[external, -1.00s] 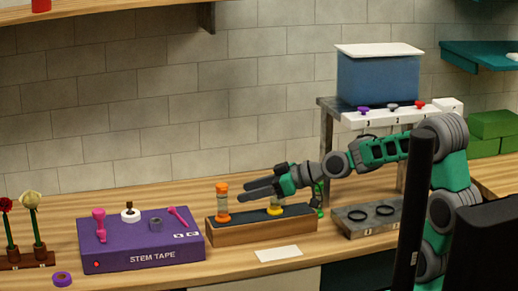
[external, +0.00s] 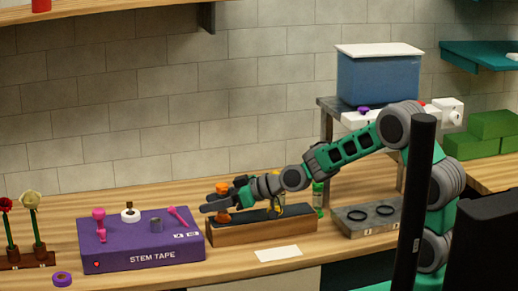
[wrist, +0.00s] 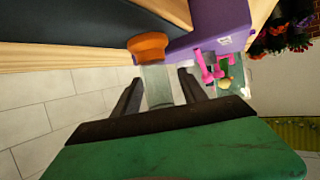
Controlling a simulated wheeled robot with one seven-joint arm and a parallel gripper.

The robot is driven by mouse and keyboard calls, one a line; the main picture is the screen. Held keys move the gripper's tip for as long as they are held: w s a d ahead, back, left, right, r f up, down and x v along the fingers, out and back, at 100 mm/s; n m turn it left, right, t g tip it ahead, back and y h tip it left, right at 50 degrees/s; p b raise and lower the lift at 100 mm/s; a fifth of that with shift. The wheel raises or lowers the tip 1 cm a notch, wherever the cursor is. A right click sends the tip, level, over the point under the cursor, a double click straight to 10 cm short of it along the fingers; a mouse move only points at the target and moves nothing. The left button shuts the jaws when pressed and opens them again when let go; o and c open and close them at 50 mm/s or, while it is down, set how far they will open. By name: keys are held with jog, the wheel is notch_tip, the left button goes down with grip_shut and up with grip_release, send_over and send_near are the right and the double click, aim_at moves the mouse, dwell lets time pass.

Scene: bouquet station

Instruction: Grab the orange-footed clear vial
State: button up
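The orange-footed clear vial (external: 222,217) stands upright at the left end of a wooden rack with a dark top (external: 262,233). Its orange foot and cap show in the external view, while the fingers cover its middle. In the wrist view, its orange foot (wrist: 148,46) and clear body (wrist: 158,87) show between the two dark fingers. My gripper (external: 212,203) is open around the vial, also in the wrist view (wrist: 158,92). A gap shows between the vial and each finger.
A yellow-footed vial (external: 277,210) stands further right on the rack, partly behind my wrist. A purple stem tape box (external: 140,246) is to the left. A white card (external: 278,254) lies in front.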

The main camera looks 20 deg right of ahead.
grip_shut()
dwell(0.3)
jog(key=shift+r, duration=0.1)
